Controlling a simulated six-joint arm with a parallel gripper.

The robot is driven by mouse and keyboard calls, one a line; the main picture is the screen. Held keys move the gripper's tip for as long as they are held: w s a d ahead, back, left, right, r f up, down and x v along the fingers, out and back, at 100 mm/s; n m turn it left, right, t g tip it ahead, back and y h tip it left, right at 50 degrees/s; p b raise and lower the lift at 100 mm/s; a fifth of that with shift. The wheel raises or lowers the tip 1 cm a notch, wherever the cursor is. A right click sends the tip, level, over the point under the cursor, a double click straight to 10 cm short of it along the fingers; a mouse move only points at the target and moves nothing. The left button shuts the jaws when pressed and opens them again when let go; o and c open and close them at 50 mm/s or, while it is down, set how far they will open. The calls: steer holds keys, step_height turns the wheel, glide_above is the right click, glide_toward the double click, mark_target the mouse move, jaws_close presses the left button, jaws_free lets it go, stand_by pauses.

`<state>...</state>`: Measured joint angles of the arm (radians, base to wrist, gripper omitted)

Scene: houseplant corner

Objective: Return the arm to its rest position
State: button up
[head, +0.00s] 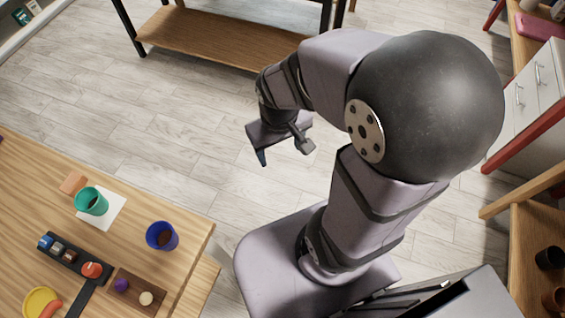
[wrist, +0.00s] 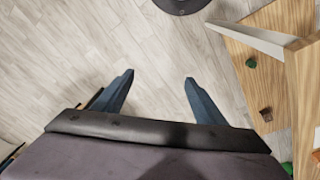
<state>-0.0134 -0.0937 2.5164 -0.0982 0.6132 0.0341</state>
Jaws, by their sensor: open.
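My gripper (head: 285,155) hangs at the end of my bent arm, above the bare floor to the right of the wooden table (head: 130,222). In the wrist view, the two blue fingers of my gripper (wrist: 160,77) are spread apart. Only wood floor shows between them, so it is empty. It touches nothing that I can see.
The table holds a teal pot (head: 91,201) on a white square, a blue pot (head: 161,236), a dark tray (head: 66,262) and a brown board (head: 153,306). A wooden shelf (head: 215,38) stands behind; a white cabinet (head: 525,95) stands right. Floor between is clear.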

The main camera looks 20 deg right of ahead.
steer(key=shift+m+g+y, duration=0.3)
steer(key=shift+g, duration=0.3)
steer(key=s, duration=0.2)
steer(key=s+a, duration=0.1)
steer(key=s, duration=0.1)
steer(key=shift+f, duration=0.1)
step_height(320, 180, up, 11)
steer(key=p, duration=1)
steer(key=shift+f+p, duration=0.15)
steer(key=shift+p, duration=0.2)
